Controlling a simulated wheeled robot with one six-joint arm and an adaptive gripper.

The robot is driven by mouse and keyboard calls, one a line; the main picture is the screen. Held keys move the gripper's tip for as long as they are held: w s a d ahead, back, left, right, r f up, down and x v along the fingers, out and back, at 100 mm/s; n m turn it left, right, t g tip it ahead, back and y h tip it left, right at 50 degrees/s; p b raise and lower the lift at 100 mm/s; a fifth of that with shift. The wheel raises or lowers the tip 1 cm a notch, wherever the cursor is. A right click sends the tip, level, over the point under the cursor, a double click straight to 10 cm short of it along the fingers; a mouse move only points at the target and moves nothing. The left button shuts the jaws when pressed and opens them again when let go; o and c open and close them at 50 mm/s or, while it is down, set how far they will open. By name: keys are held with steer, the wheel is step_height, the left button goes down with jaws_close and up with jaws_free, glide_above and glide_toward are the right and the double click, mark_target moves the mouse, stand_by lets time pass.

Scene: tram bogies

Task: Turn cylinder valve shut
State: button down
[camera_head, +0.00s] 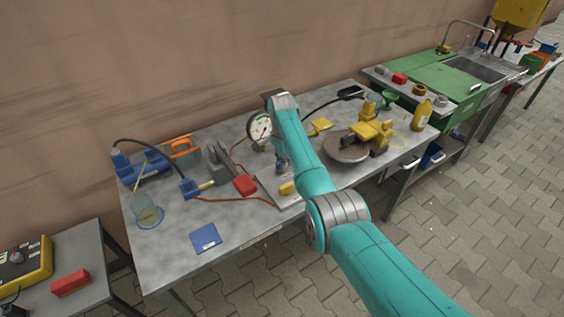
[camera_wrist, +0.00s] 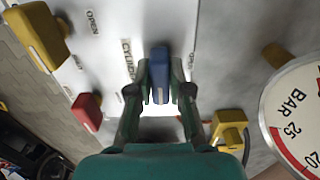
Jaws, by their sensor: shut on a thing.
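The cylinder valve's blue handle (camera_wrist: 159,62) stands on a pale panel (camera_wrist: 105,55) in the wrist view, beside a partly covered label that reads like CYLINDER. My gripper (camera_wrist: 160,88) is shut on this blue handle, one finger on each side. The handle's long side runs up and down in the wrist view. In the head view my gripper (camera_head: 282,164) is down at the panel on the bench, and my arm hides much of it. I cannot tell from the handle alone whether the valve is open.
A red handle (camera_wrist: 88,112) and a yellow handle (camera_wrist: 40,35) stand on the panel near OPEN labels. A pressure gauge (camera_head: 259,127) stands close by. A round metal disc (camera_head: 346,147) with a yellow fixture lies to the right.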

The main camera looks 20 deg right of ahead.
steer(key=c, duration=1.1)
jaws_free()
step_height(320, 180, up, 12)
